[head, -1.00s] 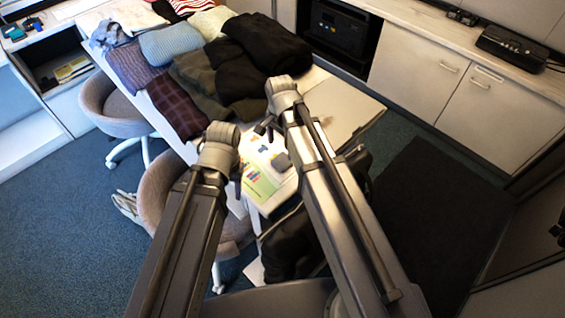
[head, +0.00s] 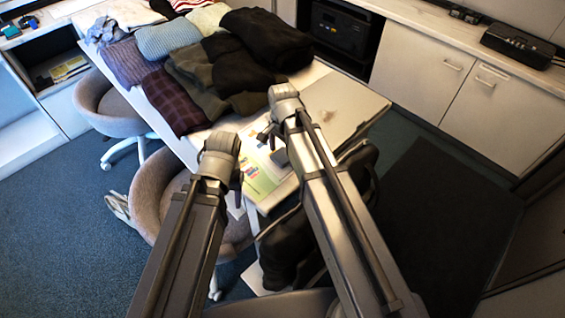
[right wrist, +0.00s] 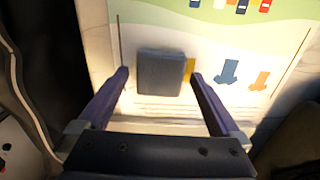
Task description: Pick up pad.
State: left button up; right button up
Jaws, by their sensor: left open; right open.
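The pad (right wrist: 160,73) is a small dark grey square. In the right wrist view it lies on a printed sheet (right wrist: 220,115) with coloured figures, between the tips of my right gripper (right wrist: 160,77). The fingers stand apart on either side of it, and I cannot tell whether they are at its height. In the head view the pad (head: 280,157) shows as a small grey patch near the table's front end, beside my right gripper (head: 268,134). My left gripper (head: 238,180) hangs at the table's left front edge, open, with no object visible in it.
Folded clothes (head: 205,65) cover the far part of the white table (head: 345,100). A black chair (head: 290,245) stands at the table's near end. Two brown-grey chairs (head: 160,190) stand along its left side. Dark mat (head: 440,230) lies on the right.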

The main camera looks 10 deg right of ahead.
aim_at(282, 155)
jog(key=shift+f, duration=0.15)
jog(key=c, duration=1.3)
jog(key=shift+o, duration=0.2)
notch_tip(282, 155, up, 10)
jog(key=p, duration=1)
